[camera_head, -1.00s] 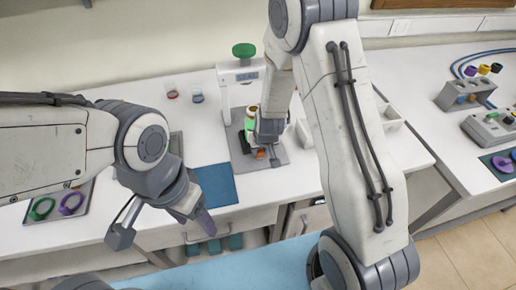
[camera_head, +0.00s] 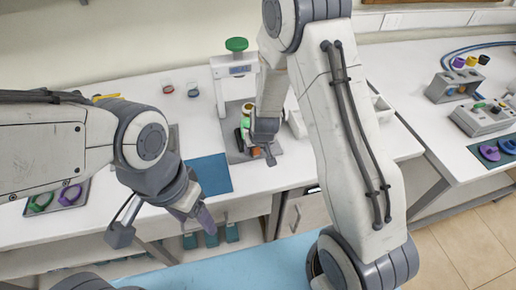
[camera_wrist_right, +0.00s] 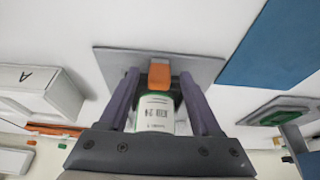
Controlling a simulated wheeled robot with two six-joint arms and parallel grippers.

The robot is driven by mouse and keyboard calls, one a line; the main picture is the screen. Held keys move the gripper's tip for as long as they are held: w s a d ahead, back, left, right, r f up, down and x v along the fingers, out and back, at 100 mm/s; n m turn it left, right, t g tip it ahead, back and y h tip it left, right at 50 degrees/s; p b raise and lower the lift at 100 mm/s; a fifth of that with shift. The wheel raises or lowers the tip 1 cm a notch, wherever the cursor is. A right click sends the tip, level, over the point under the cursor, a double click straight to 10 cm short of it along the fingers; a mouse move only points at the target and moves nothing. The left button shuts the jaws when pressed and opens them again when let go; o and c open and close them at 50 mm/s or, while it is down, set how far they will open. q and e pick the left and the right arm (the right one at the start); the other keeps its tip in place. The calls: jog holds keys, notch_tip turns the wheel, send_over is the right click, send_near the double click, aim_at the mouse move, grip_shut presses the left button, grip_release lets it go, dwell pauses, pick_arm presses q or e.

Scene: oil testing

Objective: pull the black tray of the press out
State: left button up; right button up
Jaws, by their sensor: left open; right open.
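The press (camera_head: 222,95) is a white frame with a green knob on top, standing on a grey base plate (camera_head: 233,157). The base plate also shows in the wrist view (camera_wrist_right: 205,66). A labelled bottle with green on it (camera_wrist_right: 155,110) stands at the press, between my right gripper's fingers in that view. An orange block (camera_wrist_right: 159,74) shows just beyond it, between the fingertips. The dark part near it may be the black tray, mostly hidden. My right gripper (camera_wrist_right: 160,82) is open, with fingers on either side of the block. My left gripper (camera_head: 165,228) is open and empty at the bench's front.
A blue mat (camera_head: 209,175) lies left of the press. A white box (camera_wrist_right: 40,90) marked A stands beside the base plate in the wrist view. Two small round dishes (camera_head: 168,89) (camera_head: 193,92) sit behind. A side bench with connector boxes (camera_head: 455,85) is at right.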

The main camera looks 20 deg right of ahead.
jog(key=p+v, duration=0.4)
jog(key=v, duration=0.6)
jog(key=shift+r, duration=0.15)
jog(key=shift+s, duration=0.15)
